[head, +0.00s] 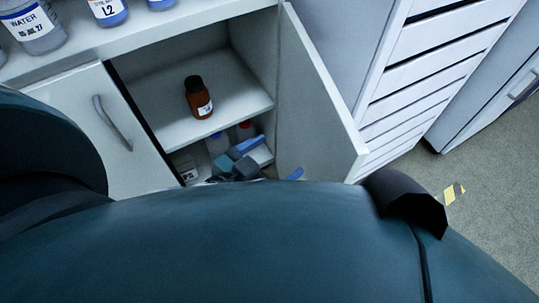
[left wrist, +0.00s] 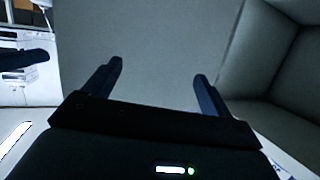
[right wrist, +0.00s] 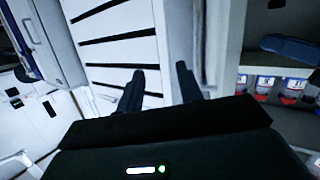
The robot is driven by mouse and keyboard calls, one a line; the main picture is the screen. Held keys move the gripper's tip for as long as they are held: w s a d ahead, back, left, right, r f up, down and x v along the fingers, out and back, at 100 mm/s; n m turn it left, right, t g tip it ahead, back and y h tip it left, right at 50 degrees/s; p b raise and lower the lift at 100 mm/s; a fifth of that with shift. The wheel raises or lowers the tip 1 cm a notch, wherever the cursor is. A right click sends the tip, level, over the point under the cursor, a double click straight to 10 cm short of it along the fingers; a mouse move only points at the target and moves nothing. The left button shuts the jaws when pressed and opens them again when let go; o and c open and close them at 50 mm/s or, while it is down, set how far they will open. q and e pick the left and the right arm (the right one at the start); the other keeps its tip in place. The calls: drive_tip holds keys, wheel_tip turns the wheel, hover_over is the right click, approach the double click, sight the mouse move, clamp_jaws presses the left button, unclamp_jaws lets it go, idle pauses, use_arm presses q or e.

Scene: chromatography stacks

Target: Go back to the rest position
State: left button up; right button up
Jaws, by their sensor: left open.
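My left gripper (left wrist: 159,69) is open, with two dark fingers well apart and nothing between them. A plain grey surface lies beyond them in the left wrist view. In the head view, small blue and grey parts that look like this gripper (head: 282,153) show low at the front of the open cabinet, partly hidden by my own body. My right gripper (right wrist: 160,68) shows in the right wrist view with its two fingers apart by a narrower gap. Nothing is held there, and white slatted panels stand behind it.
A brown bottle (head: 199,97) stands on the cabinet shelf (head: 240,82). The cabinet door (head: 315,110) hangs open on the right, close to the left gripper. Labelled bottles (head: 36,25) stand on the counter above. Red-bottomed bottles (right wrist: 290,90) line a shelf at right.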

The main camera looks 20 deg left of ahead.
use_arm(q)
drive_tip(key=shift+s+a+r+t, duration=0.1)
drive_tip(key=shift+s+r+t, duration=0.25)
drive_tip(key=shift+r, duration=0.4)
